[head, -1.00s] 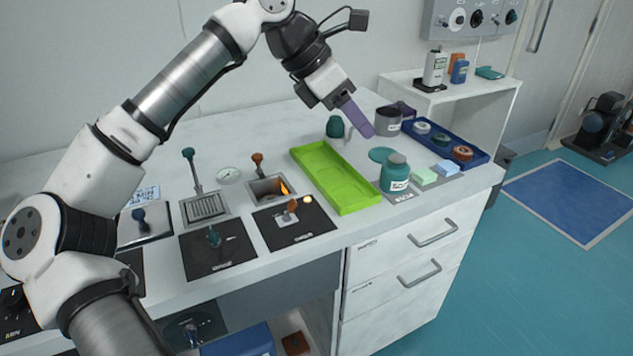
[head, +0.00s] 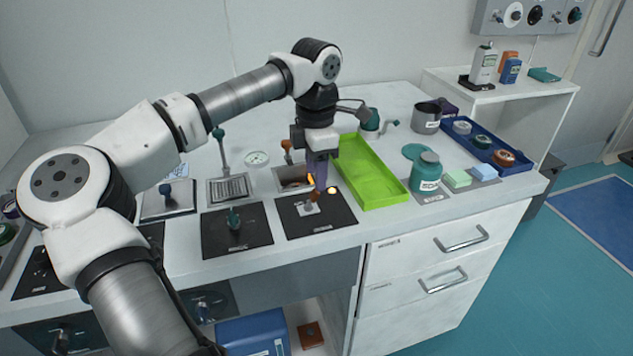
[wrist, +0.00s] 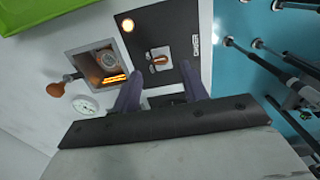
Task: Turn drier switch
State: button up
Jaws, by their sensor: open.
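In the wrist view, the toggle (wrist: 160,60) sits beside a label that appears to read DRIER, with a lit round lamp (wrist: 128,25) on the same panel. Contact is not visible.
A recessed well with an orange glow (wrist: 108,70) and an orange-knobbed lever (wrist: 58,88) lie close beside the panel. The green tray (head: 372,180) stands to the right.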

aim_at(315, 195)
jog(key=shift+f, duration=1.85)
grip_shut()
